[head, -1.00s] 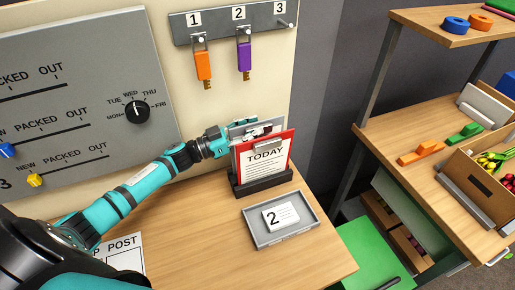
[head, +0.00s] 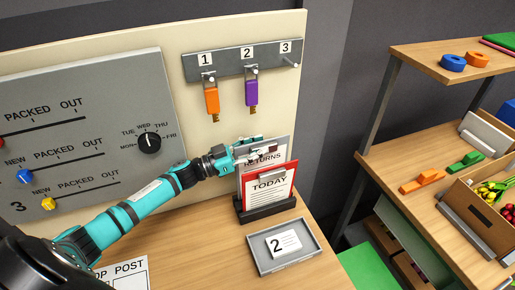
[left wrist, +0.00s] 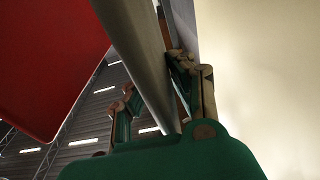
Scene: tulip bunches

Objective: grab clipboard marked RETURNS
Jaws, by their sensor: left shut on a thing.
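The grey clipboard marked RETURNS (head: 284,148) stands upright behind the red clipboard marked TODAY (head: 268,189), with its label showing above the red one's top edge. Its lower part is hidden. My left gripper (head: 258,152) is shut on the upper part of the RETURNS clipboard. In the left wrist view the grey clipboard (left wrist: 138,45) runs edge-on between my left fingers (left wrist: 155,82), with the red clipboard (left wrist: 45,60) apart on the left. The dark holder (head: 268,211) stands on the table below both clipboards. My right gripper is not in view.
A grey tray (head: 260,262) with a card marked 2 lies in front of the holder. A grey panel with sliders and a dial (head: 149,143) stands behind my arm. Orange (head: 212,100) and purple (head: 251,92) key tags hang above. A wooden shelf (head: 385,165) is at right.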

